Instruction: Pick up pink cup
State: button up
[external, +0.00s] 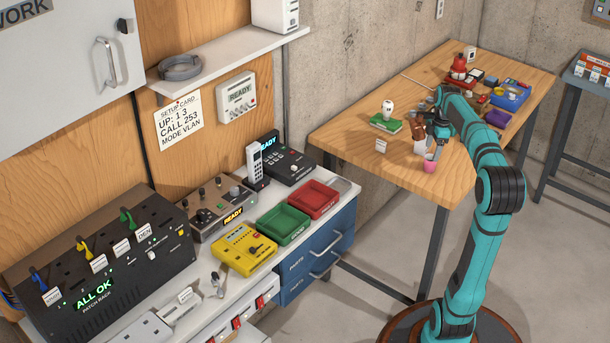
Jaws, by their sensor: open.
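The pink cup (429,164) is small and stands near the front edge of the wooden table. My gripper (432,151) points down at the end of the teal arm, just above the cup in the picture. The gripper is open. The fingers are small in this view, and I cannot tell whether they are around the cup's rim or only over it.
The wooden table (335,137) holds a green book (386,124), a white card (380,145), a blue bin (509,97), a purple item (497,118) and a red object (459,66). A white workbench with green (284,224) and red trays (312,199) stands left.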

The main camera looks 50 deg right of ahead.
aim_at(429, 162)
jog(key=shift+w+a+f, duration=0.1)
jog(key=shift+a+f, duration=0.1)
jog(key=shift+f, duration=1.4)
jog(key=shift+a+f, duration=0.2)
jog(key=shift+f, duration=1.4)
jog(key=c, duration=1)
